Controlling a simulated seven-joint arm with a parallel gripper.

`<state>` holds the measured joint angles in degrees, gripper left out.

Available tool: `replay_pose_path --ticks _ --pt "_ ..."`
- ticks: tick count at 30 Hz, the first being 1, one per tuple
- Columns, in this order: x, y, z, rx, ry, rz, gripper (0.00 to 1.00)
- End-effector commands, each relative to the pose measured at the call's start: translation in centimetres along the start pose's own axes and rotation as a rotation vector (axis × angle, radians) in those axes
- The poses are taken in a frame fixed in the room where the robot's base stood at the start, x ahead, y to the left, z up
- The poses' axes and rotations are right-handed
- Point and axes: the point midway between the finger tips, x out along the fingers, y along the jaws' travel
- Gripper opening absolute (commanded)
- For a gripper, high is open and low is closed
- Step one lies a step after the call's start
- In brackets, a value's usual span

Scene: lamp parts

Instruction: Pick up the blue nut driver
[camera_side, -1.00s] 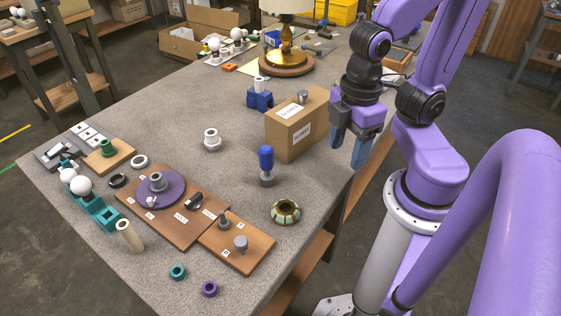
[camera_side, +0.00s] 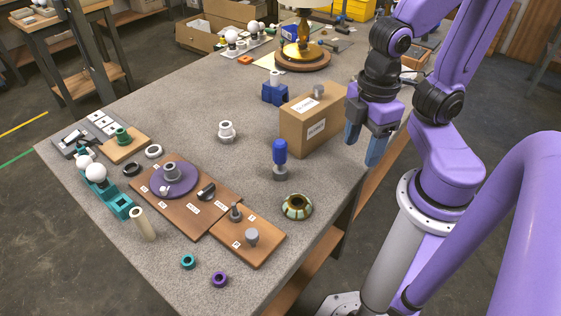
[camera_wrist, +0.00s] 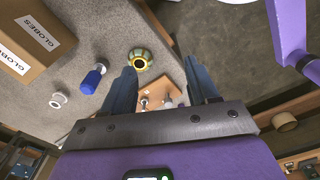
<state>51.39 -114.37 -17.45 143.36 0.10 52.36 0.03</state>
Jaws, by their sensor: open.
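The blue nut driver (camera_side: 280,152) stands upright with its blue handle up, its lower end in a small grey holder (camera_side: 281,173) on the table. In the wrist view the blue nut driver (camera_wrist: 93,79) lies left of my fingers. My gripper (camera_side: 364,148) hangs to the right of it, beyond the table's right edge, with its blue fingers apart and nothing between them. The wrist view shows the same two spread fingers of my gripper (camera_wrist: 165,90).
A cardboard box (camera_side: 312,122) stands behind the driver, close to my gripper. A round green-and-cream ring part (camera_side: 297,206) lies in front. Wooden boards (camera_side: 190,205) with lamp parts are at the left front. The table between driver and white part (camera_side: 227,131) is clear.

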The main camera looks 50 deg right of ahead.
Motion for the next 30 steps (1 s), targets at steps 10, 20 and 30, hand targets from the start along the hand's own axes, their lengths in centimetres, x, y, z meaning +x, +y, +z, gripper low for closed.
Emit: replay_pose_path --ticks 10,20,30 --pt "0.0 0.0 0.0 0.0 0.0 0.0 0.65" --pt "1.0 1.0 0.1 -0.026 -0.082 0.04 0.65" --pt "4.3 8.1 0.5 -0.243 -0.605 0.328 0.65"
